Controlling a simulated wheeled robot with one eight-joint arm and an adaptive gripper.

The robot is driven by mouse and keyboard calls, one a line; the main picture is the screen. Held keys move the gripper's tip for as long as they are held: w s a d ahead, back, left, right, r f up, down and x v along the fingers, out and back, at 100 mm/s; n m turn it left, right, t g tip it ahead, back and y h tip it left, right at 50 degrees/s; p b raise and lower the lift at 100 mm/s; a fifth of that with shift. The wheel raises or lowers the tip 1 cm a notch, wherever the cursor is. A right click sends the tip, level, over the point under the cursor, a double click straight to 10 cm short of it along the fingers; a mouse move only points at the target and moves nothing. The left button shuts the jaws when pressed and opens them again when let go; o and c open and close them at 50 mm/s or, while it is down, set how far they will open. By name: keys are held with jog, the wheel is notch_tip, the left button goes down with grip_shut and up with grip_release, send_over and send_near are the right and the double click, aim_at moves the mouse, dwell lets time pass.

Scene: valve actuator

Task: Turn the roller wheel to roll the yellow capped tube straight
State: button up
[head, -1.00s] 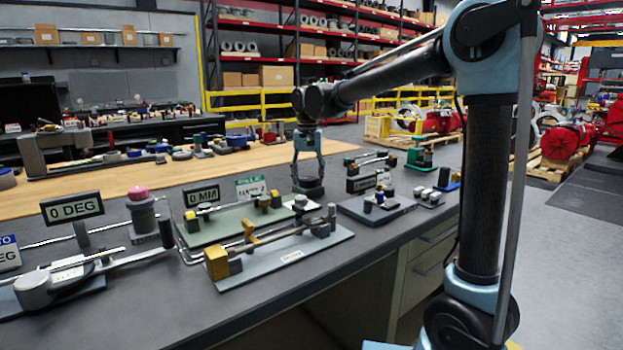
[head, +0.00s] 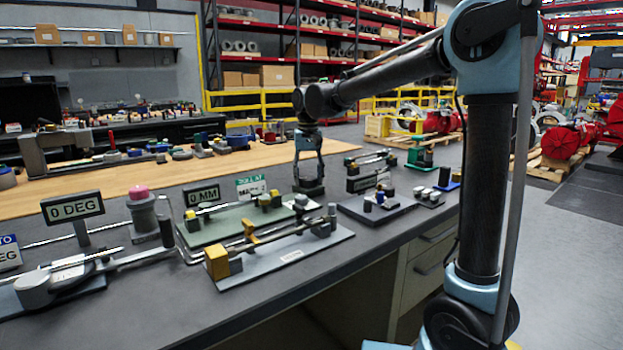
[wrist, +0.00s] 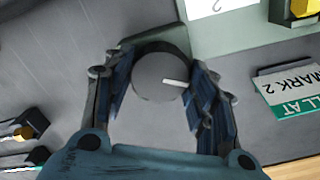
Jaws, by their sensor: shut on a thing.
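My gripper (head: 308,178) is shut on the roller wheel (wrist: 150,85), a dark round knob with a white mark line. In the wrist view the two fingers (wrist: 160,92) press its left and right sides, and the mark points right. In the head view the wheel (head: 308,187) is partly covered by the fingers. The tube with yellow caps (head: 265,200) lies on a green plate (head: 222,231), left of the wheel. Part of a yellow cap (wrist: 305,8) shows at the wrist view's upper right. How straight the tube lies is too small to tell.
A "0 MM" sign (head: 202,194) and a green-white sign (head: 251,187) stand behind the plate. The sign also shows in the wrist view (wrist: 290,92). A grey fixture with a gold block (head: 217,262) is in front. Other small fixtures (head: 378,208) stand to the right.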

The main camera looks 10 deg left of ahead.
aim_at(309, 178)
jog(key=o, duration=1)
jog(key=shift+o, duration=0.2)
notch_tip(309, 178, up, 12)
